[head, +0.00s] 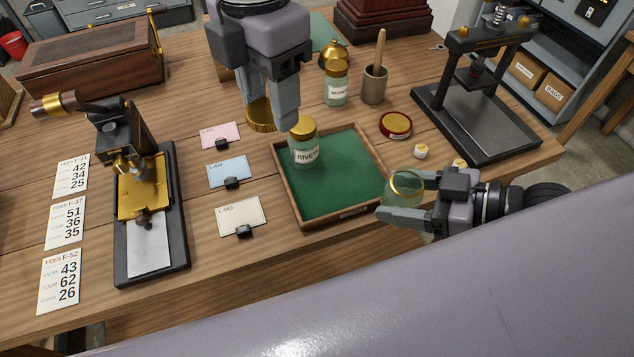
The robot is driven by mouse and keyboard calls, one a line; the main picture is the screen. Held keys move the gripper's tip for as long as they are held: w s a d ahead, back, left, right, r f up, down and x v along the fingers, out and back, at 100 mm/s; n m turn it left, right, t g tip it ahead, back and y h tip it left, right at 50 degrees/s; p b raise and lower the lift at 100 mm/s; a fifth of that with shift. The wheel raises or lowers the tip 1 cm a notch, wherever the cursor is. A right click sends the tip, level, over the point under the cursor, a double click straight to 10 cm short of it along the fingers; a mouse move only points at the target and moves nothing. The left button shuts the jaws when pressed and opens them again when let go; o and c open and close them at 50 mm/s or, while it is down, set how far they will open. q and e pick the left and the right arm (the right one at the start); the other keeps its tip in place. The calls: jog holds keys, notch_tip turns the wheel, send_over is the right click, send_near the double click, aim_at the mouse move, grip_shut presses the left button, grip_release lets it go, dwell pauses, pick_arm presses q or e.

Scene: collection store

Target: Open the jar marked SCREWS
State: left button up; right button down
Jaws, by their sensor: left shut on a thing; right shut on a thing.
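My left gripper (265,117) is shut on a round gold lid (259,116), held in the air left of the green-lined tray. My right gripper (402,197) is shut on a pale green glass jar (406,188) at the tray's right front corner. The jar's round mouth shows from above with no lid on it; the held lid is well apart from it. No label on this jar can be read from here. A gold-lidded jar marked RIVETS (305,146) stands upright in the tray. Another gold-lidded jar (336,88) stands behind; its label is too small to read.
The wooden tray (340,219) holds only the RIVETS jar. A mortar with pestle (374,86), a red tin (395,125) and a black press (485,140) stand to the right. Cards (239,215) and a stamping device (150,225) are left. Bare wood lies in front.

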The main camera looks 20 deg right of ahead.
pick_arm(q)
jog(key=shift+f+b, duration=0.4)
jog(key=shift+f, duration=0.2)
pick_arm(e)
jog(key=shift+w+a, duration=0.5)
jog(key=shift+a, duration=0.05)
pick_arm(q)
jog(key=shift+f, duration=0.15)
pick_arm(e)
jog(key=shift+w+a+r, duration=0.1)
jog(key=shift+w+a, duration=0.55)
pick_arm(q)
jog(key=shift+r+p, duration=0.6)
jog(key=shift+r, duration=0.15)
pick_arm(e)
send_over(317, 194)
pick_arm(q)
jog(key=shift+f, duration=0.1)
pick_arm(e)
jog(key=shift+f, duration=1.8)
pick_arm(q)
jog(key=shift+f, duration=0.1)
pick_arm(e)
jog(key=shift+f, duration=0.15)
jog(key=shift+c, duration=2.4)
grip_release()
